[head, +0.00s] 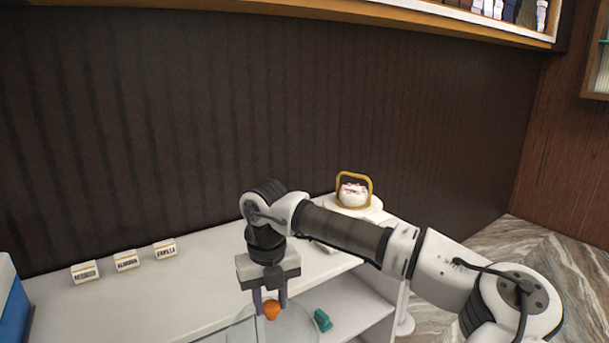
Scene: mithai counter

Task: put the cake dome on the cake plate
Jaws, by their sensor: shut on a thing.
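The cake dome (245,333) is clear, with an orange knob (272,310) on top. It is at the bottom of the head view, and its lower part is cut off by the frame edge. My gripper (270,303) points down and is shut on the knob. A white round plate or stand (373,208) is at the right end of the counter, behind my arm. It looks like the cake plate, but its lower part is hidden. A white and pink cake-like thing (353,193) with a gold frame or handle (371,183) sits on it.
The white counter (200,280) runs along a dark panelled wall. Three small label cards (126,261) stand at its left, and a blue box (10,305) is at the left edge. A teal object (322,320) lies near the dome. A shelf (480,22) hangs above.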

